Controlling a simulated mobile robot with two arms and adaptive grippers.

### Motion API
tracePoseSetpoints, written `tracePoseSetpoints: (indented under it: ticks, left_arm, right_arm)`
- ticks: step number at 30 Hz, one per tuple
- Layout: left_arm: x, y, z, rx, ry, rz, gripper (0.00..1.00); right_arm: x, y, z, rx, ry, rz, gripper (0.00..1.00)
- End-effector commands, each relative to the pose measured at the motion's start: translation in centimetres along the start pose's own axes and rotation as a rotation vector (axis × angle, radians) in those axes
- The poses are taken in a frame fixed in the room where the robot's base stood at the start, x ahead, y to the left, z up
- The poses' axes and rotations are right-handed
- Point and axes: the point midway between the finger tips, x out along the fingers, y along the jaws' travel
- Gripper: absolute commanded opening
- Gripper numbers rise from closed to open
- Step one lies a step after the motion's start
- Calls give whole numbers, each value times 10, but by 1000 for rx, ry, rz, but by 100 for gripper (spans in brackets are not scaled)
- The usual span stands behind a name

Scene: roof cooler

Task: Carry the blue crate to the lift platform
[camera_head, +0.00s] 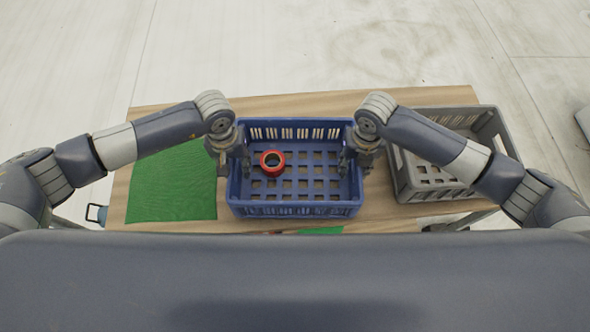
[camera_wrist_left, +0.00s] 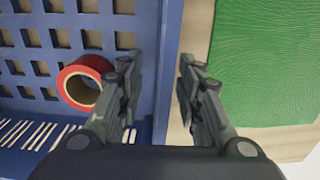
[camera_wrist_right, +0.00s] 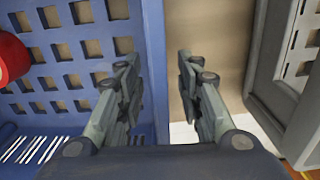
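The blue crate (camera_head: 292,210) stands on the wooden table, with a roll of red tape (camera_head: 272,162) inside it, left of its middle. My left gripper (camera_head: 237,165) is at the crate's left wall. In the left wrist view its fingers (camera_wrist_left: 158,85) are spread, one on each side of the blue wall (camera_wrist_left: 165,60). My right gripper (camera_head: 355,160) is at the crate's right wall. In the right wrist view its fingers (camera_wrist_right: 158,85) are likewise apart, straddling the wall (camera_wrist_right: 153,50). The lift platform cannot be made out.
A grey crate (camera_head: 408,190) stands on the table (camera_head: 300,102) to the right, close to the blue crate. A green mat (camera_head: 175,187) lies to the left. Pale floor (camera_head: 300,45) lies open beyond the table.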

Motion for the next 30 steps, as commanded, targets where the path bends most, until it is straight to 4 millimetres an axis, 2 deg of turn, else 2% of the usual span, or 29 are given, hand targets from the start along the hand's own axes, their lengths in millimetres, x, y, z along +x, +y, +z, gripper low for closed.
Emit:
tracePoseSetpoints:
  ticks: [3, 7, 8, 22, 30]
  left_arm:
    - [0, 0, 0, 0, 0, 0, 33]
    - [0, 0, 0, 0, 0, 0, 4]
    - [0, 0, 0, 0, 0, 0, 0]
    - [-3, 0, -1, 0, 2, 1, 0]
    - [-18, 0, -1, 0, 2, 1, 0]
  right_arm:
    - [0, 0, 0, 0, 1, 0, 34]
    - [0, 0, 0, 0, 1, 0, 4]
    - [0, 0, 0, 0, 1, 0, 0]
    - [-3, 0, 1, 0, -1, 1, 0]
    - [-18, 0, 1, 1, -1, 0, 0]
